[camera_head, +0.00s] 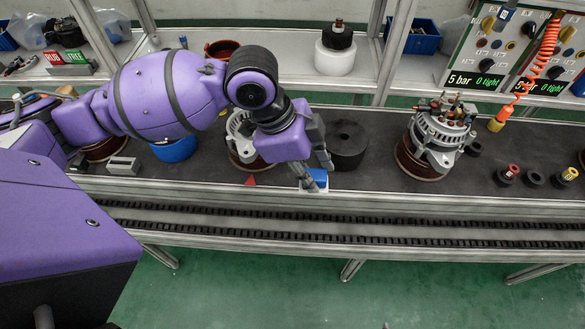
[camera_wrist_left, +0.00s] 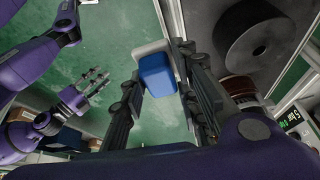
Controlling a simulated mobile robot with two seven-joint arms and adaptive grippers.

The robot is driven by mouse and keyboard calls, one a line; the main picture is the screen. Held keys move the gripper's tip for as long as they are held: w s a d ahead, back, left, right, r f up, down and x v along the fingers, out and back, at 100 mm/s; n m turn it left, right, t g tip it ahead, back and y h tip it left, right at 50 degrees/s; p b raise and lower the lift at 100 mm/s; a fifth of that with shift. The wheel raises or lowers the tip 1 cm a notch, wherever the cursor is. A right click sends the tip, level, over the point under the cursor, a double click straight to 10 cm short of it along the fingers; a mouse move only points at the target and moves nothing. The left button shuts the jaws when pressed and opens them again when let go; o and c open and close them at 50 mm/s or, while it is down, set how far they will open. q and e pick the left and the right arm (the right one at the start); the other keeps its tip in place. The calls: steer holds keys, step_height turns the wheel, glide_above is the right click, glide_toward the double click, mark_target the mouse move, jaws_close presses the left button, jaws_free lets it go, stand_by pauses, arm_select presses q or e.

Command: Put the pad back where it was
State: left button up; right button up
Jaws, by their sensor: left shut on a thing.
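The pad (camera_head: 318,178) is a small blue block with a pale grey part along one side. My left gripper (camera_head: 312,172) is shut on the pad near the front edge of the dark bench top, left of and in front of a black ring. In the left wrist view the pad (camera_wrist_left: 158,76) sits between the two fingers, with green floor behind it. I cannot tell whether it touches the bench. My right gripper (camera_wrist_left: 88,92) shows in the left wrist view with its fingers apart and empty; it is out of the head view.
A black ring (camera_head: 348,142) stands beside my left gripper. An alternator (camera_head: 440,135) on a brown base stands to the right, another part (camera_head: 240,140) is partly behind my arm. A grey slotted block (camera_head: 123,166) and a blue bin (camera_head: 175,149) are at left. Bench between ring and right alternator is clear.

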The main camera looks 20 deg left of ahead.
arm_select(q)
steer(key=w+a+f, duration=0.4)
steer(key=f, duration=0.1)
steer(key=w+a+f, duration=0.2)
steer(key=shift+w+f+b, duration=0.25)
steer(key=shift+w+b, duration=0.05)
steer(key=shift+w+a+f, duration=0.1)
steer(key=shift+f, duration=1.55)
steer(key=shift+f, duration=0.1)
steer(key=o, duration=0.8)
steer(key=shift+o, duration=0.2)
steer(key=v, duration=1.2)
